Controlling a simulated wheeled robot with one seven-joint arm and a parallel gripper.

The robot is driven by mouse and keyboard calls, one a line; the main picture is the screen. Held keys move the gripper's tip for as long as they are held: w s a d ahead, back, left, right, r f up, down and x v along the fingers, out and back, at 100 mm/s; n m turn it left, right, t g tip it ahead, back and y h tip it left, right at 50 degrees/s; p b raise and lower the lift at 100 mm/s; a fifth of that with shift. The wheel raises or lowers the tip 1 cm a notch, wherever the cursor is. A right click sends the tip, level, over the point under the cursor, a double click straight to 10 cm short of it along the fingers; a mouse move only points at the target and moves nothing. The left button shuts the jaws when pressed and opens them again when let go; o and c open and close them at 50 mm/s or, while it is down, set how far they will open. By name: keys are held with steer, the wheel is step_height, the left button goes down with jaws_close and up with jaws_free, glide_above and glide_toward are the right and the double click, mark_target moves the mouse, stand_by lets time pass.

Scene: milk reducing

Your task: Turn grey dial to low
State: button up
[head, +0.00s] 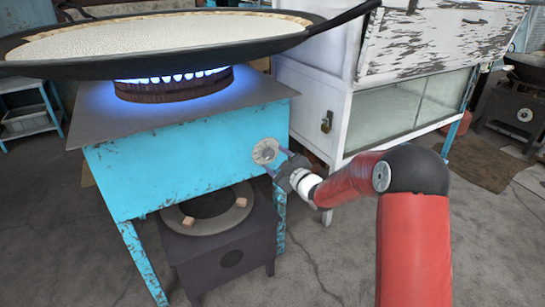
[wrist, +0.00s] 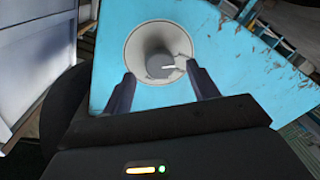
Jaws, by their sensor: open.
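The grey dial (head: 265,151) is a round knob on the front of the blue stove (head: 190,155), near its right edge. In the wrist view the dial (wrist: 159,50) shows a pale round plate, a darker grey centre knob and a white mark pointing right. My gripper (head: 277,163) is at the dial in the head view. In the wrist view my gripper (wrist: 160,85) is open, with its two dark fingers on either side of the dial's lower part. Whether the fingers touch it, I cannot tell. No low label is readable.
A wide black pan (head: 160,68) of white milk sits over a lit blue burner (head: 173,86). A dark lower stove (head: 222,240) stands under the blue one. A worn white cabinet (head: 310,100) stands close to the right.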

mark_target(269, 153)
steer(key=shift+x, duration=1.2)
steer(key=c, duration=1)
